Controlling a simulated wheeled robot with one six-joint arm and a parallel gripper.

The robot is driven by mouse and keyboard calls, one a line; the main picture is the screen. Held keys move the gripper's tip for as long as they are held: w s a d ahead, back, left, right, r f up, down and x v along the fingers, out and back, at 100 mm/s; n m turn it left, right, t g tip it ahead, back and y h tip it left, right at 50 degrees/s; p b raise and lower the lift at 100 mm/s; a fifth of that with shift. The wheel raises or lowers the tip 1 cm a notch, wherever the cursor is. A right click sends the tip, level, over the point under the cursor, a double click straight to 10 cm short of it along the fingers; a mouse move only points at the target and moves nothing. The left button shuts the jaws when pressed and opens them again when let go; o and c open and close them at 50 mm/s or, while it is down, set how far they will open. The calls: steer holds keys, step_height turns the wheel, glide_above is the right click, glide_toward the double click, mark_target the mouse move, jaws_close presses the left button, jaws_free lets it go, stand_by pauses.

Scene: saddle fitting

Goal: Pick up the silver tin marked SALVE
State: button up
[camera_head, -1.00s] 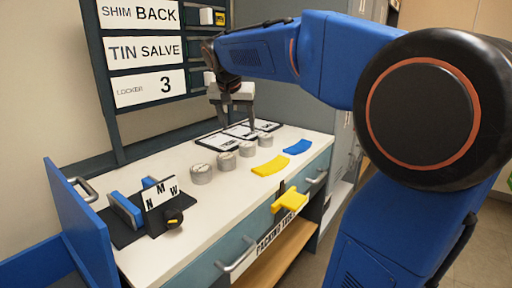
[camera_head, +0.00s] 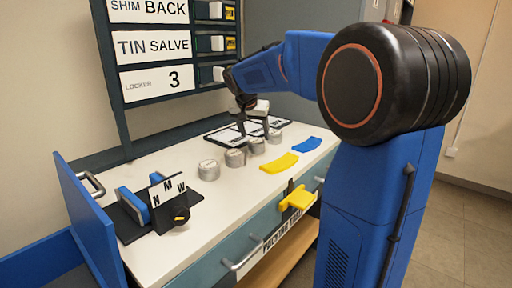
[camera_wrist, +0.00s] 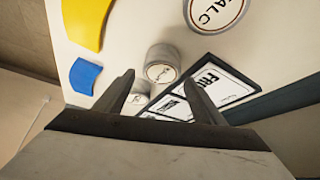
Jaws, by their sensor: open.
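Several silver tins stand in a row on the white bench top: a near tin (camera_head: 208,170), a second (camera_head: 235,158), a third (camera_head: 256,146) and a far one (camera_head: 274,136). Their labels are too small to read in the head view. In the wrist view one tin (camera_wrist: 215,12) reads as TALC. A middle tin (camera_wrist: 161,64) has an unreadable label, and another (camera_wrist: 138,101) is partly hidden behind a finger. I cannot tell which is SALVE. My gripper (camera_head: 253,131) is open and empty above the bench near the far tins; its fingertips (camera_wrist: 160,80) also show in the wrist view.
Framed label cards (camera_head: 236,133) lie behind the tins. A yellow piece (camera_head: 279,163) and a blue piece (camera_head: 307,145) lie in front. A black holder with N, M, W cards (camera_head: 166,188) stands at left. The signboard (camera_head: 154,45) reads TIN SALVE.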

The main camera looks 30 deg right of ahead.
mark_target(256, 141)
steer(key=shift+x, duration=3)
steer(key=shift+w+a, duration=0.1)
steer(key=shift+a, duration=0.05)
steer(key=shift+c, duration=0.7)
steer(key=c, duration=0.8)
